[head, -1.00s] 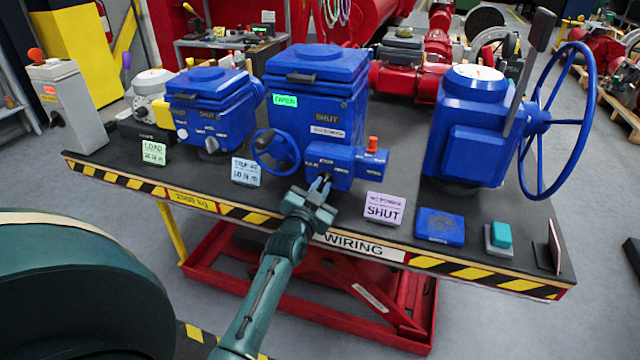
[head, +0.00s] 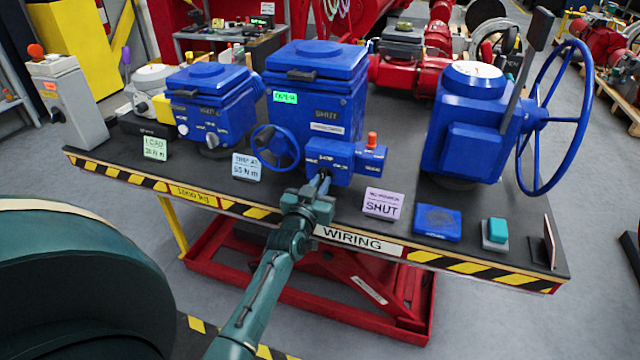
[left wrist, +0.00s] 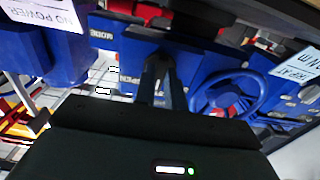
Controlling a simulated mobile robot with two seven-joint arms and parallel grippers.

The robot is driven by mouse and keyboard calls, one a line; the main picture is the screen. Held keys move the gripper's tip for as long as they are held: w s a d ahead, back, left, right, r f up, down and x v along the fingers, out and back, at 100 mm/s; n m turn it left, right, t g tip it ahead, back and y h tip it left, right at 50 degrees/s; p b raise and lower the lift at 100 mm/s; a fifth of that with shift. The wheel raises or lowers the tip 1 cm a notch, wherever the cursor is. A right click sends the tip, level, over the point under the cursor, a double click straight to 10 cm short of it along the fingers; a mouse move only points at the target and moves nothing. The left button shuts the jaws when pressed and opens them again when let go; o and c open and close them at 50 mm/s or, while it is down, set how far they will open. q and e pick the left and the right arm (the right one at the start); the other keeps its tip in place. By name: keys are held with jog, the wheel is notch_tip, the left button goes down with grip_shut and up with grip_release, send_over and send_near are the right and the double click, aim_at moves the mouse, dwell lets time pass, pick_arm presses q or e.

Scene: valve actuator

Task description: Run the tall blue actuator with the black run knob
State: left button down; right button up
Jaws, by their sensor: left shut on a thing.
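The tall blue actuator (head: 315,80) stands at the middle of the bench, with a small lit green display (head: 285,97) and the word SHUT on its front. A small blue control box (head: 345,162) sticks out low on its front, with a red-orange button on top at the right. My left gripper (head: 320,183) reaches the front of this box. In the left wrist view its fingers (left wrist: 158,75) are close together against the blue face, shut on the black run knob, which they mostly hide. My right gripper is out of view.
A blue handwheel (head: 275,147) is close left of my left gripper. A purple SHUT card (head: 382,203) stands to the right. A smaller blue actuator (head: 212,110) is left, and a large-wheeled one (head: 470,130) right. The striped bench edge lies below my wrist.

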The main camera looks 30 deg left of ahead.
pick_arm(q)
jog(key=shift+r, duration=0.15)
jog(key=c, duration=1.5)
grip_release()
jog(key=shift+o, duration=0.2)
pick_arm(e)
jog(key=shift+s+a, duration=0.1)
pick_arm(q)
jog(key=shift+s+d+p, duration=0.15)
jog(key=shift+s+p, duration=0.35)
jog(key=p+v, duration=0.3)
jog(key=v, duration=0.9)
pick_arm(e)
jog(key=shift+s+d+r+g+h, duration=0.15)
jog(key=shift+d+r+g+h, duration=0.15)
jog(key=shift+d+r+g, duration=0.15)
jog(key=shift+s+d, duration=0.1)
